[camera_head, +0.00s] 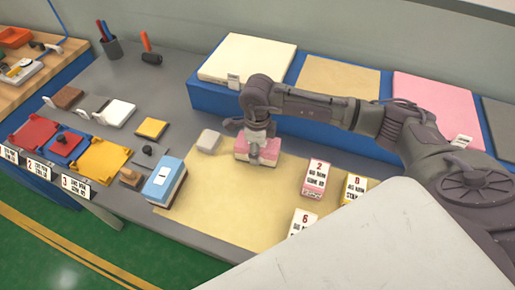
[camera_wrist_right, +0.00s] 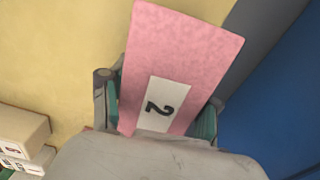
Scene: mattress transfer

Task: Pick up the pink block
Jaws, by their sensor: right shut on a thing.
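The pink block (camera_head: 243,146) has a pink top over a lighter layer and is at the back of the tan mat (camera_head: 219,214). My right gripper (camera_head: 256,151) reaches down onto it and is shut on it. In the right wrist view the pink block (camera_wrist_right: 185,55) stands between the fingers of the right gripper (camera_wrist_right: 160,118), with a white label reading 2 on it. Its lower end is hidden by the gripper. I cannot tell whether it touches the mat. My left gripper is not in view.
A grey block (camera_head: 209,141) and a blue-and-white block (camera_head: 165,182) are left of the pink block. A pink-and-white box (camera_head: 315,178) and a yellow-and-white box (camera_head: 354,188) stand to the right. A blue platform (camera_head: 211,97) with coloured pads runs behind.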

